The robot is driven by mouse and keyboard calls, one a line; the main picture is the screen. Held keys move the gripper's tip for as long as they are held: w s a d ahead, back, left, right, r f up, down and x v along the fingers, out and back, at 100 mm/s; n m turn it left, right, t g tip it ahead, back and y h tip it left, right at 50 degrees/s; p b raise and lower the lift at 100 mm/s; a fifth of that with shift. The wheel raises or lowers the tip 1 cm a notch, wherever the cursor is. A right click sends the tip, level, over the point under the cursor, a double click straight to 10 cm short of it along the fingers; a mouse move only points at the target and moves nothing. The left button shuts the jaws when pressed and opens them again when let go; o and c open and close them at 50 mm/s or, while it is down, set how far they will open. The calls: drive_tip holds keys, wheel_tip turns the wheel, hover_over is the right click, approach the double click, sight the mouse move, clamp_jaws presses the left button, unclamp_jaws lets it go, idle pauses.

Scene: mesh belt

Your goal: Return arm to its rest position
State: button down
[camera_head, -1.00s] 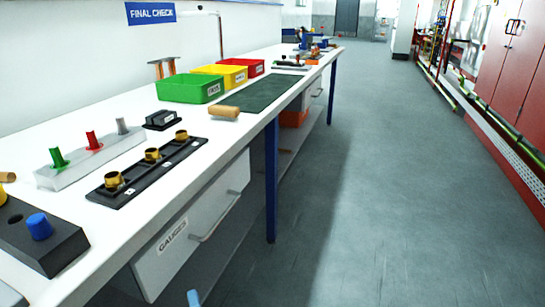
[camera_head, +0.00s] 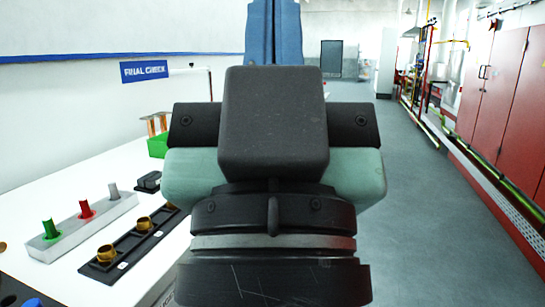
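My arm (camera_head: 273,200) fills the middle of the head view, with a dark block, pale green side parts and a ringed black joint close to the camera. A blue part of it (camera_head: 273,35) rises to the top edge. I cannot make out any gripper fingers, and nothing held shows. The arm hides much of the bench and the aisle behind it.
The white bench (camera_head: 105,182) runs along the left. On it are a grey block with green, red and grey plugs (camera_head: 85,225), a black rack with brass rings (camera_head: 140,245) and a partly hidden green bin (camera_head: 157,146). The floor (camera_head: 440,230) is clear at right, beside red cabinets (camera_head: 495,105).

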wheel_tip(320, 180, up, 22)
drive_tip(key=p, duration=1.9)
drive_tip(key=shift+f, duration=0.2)
